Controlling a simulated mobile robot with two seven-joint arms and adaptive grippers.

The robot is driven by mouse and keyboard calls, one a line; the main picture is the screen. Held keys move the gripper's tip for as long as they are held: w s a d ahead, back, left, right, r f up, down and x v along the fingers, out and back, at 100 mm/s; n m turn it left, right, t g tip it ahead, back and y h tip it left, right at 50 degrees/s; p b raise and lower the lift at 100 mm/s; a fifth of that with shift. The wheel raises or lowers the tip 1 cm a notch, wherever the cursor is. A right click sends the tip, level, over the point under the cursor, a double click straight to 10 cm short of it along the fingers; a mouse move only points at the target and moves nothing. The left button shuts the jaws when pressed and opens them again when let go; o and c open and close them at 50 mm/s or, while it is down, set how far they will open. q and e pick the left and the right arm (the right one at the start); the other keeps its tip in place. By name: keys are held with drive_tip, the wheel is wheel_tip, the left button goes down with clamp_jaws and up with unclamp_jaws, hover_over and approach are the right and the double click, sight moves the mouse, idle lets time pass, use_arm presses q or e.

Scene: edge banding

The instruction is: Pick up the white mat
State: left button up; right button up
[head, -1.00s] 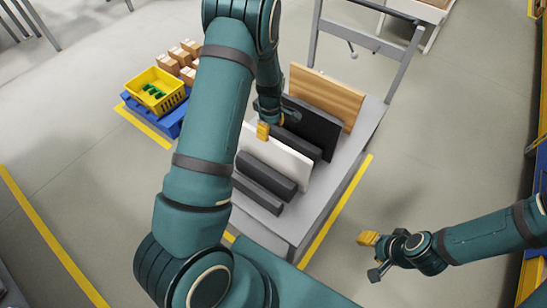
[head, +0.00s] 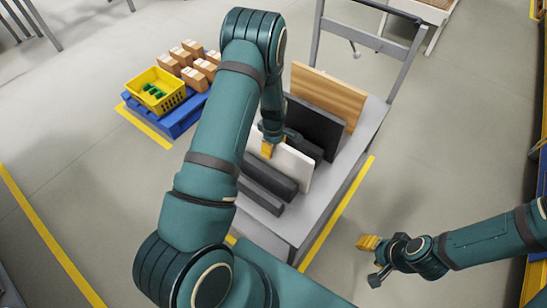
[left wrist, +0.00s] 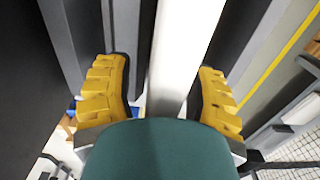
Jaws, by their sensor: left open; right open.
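The white mat (head: 291,165) stands on edge on the grey cart, between dark grey panels, in the head view. My left gripper (head: 267,150) is over the upper left part of the white mat, seen from above. In the left wrist view the white mat (left wrist: 185,50) runs between the two yellow fingers of my left gripper (left wrist: 165,95), which are open with a gap on each side of it. My arm hides part of the cart's left side. My right gripper (head: 372,256) is open and empty, over the floor to the right of the cart.
A black panel (head: 314,125) and a wooden board (head: 328,92) stand behind the mat; dark grey pieces (head: 270,177) stand in front. The cart (head: 341,168) has a grey frame handle at the back. A yellow crate (head: 155,90) and several cardboard boxes sit on a blue pallet at left.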

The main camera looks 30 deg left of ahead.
use_arm(q)
drive_tip(key=shift+o, duration=0.2)
clamp_jaws()
